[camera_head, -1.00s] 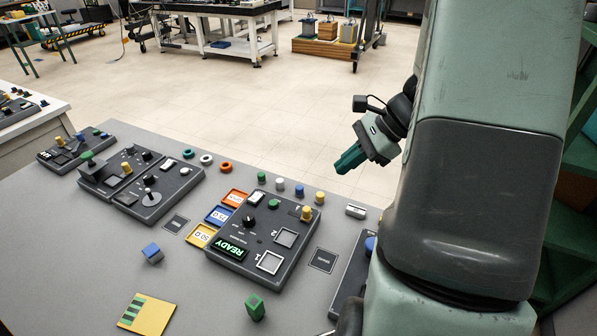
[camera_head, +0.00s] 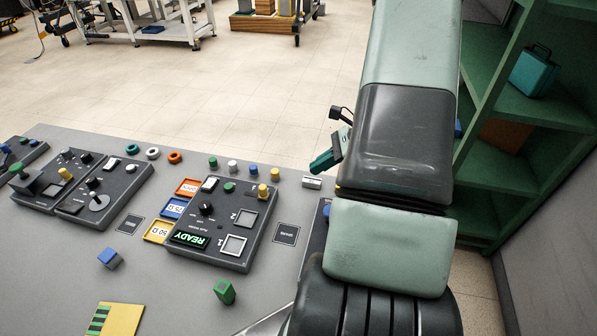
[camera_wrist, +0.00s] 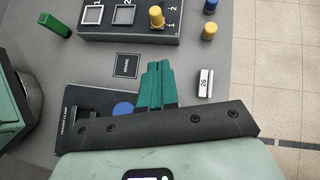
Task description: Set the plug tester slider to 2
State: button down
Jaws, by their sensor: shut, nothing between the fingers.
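A dark console (camera_head: 222,255) with a lit READY display stands on the grey table. A yellow knob (camera_head: 262,191) sits at its far right corner. The yellow knob also shows in the wrist view (camera_wrist: 157,16), at the top, with small 1 and 2 marks beside it; it looks like the slider, but I cannot read its exact setting. My gripper (camera_head: 316,165) hangs to the right of the console, apart from it. In the wrist view my green fingers (camera_wrist: 158,72) are shut and empty, pointing towards the knob without touching it.
A white block (camera_head: 312,183) marked 26 in the wrist view lies near my fingers. Coloured pegs (camera_head: 233,166) stand behind the console. A green block (camera_head: 224,291) and a blue block (camera_head: 110,258) lie in front. Other panels (camera_head: 95,188) stand left; a green shelf (camera_head: 505,130) rises right.

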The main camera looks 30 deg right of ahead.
jog(key=x, duration=0.3)
jog(key=r+x, duration=0.1)
jog(key=x, duration=0.3)
jog(key=a+x, duration=0.1)
jog(key=x, duration=0.3)
jog(key=shift+w+a+r, duration=0.15)
jog(key=shift+w+a, duration=0.1)
jog(key=shift+w, duration=0.15)
jog(key=shift+w+a, duration=0.2)
jog(key=shift+a, duration=0.2)
jog(key=shift+w+a, duration=1.6)
jog(key=d, duration=0.1)
jog(key=s+d, duration=0.2)
jog(key=shift+d, duration=0.35)
jog(key=v, duration=1)
